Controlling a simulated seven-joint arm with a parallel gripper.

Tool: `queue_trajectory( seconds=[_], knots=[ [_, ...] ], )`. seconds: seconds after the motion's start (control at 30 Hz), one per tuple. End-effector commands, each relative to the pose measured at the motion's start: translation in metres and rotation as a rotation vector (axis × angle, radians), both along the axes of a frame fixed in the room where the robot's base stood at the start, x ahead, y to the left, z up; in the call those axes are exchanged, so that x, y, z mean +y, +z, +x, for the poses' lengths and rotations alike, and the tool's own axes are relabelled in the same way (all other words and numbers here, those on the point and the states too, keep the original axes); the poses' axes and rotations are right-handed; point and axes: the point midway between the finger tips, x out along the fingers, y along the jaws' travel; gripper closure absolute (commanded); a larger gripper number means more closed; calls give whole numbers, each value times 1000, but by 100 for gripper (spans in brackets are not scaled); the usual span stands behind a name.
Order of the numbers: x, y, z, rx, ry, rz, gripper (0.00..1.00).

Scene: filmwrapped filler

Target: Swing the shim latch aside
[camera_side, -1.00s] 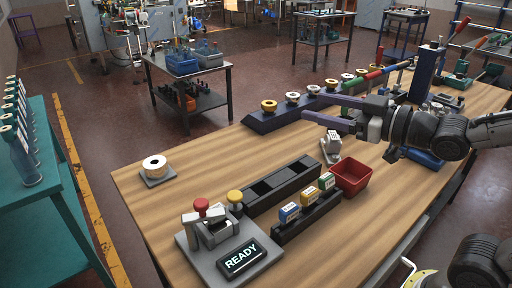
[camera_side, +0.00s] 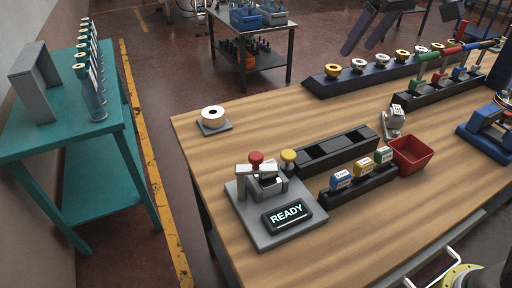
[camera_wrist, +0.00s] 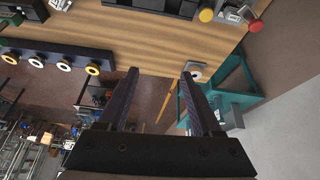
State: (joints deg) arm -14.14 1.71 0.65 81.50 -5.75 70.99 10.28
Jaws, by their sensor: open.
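No part is marked as the shim latch, so I cannot tell for sure which it is. A grey fixture (camera_side: 245,222) at the table's near left carries a grey arm with a red knob (camera_side: 256,158), beside a yellow knob (camera_side: 289,156). The fixture's dark display (camera_side: 287,214) reads READY. In the wrist view the red knob (camera_wrist: 256,26) and yellow knob (camera_wrist: 206,15) show at the top right edge. My gripper (camera_wrist: 160,73) is open and empty, its two fingers well apart. In the side view its fingers (camera_side: 361,46) are high at the top edge, away from the fixture.
A black slotted tray (camera_side: 335,152), a rack of small labelled boxes (camera_side: 358,190) and a red bin (camera_side: 411,155) stand right of the fixture. A white roll (camera_side: 212,115) sits at the left table edge. A teal bench (camera_side: 60,140) with bottles stands left. The middle tabletop is bare.

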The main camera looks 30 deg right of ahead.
Motion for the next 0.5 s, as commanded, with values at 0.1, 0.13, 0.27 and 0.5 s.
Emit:
queue_trajectory(
  seconds=[0.1,0.13,0.27,0.5],
  knots=[
    [35,10,4,127,31,3,34],
    [43,12,3,158,40,2,34],
    [84,15,1,286,93,-11,34],
    [165,-6,4,401,225,-44,34]
  ],
)
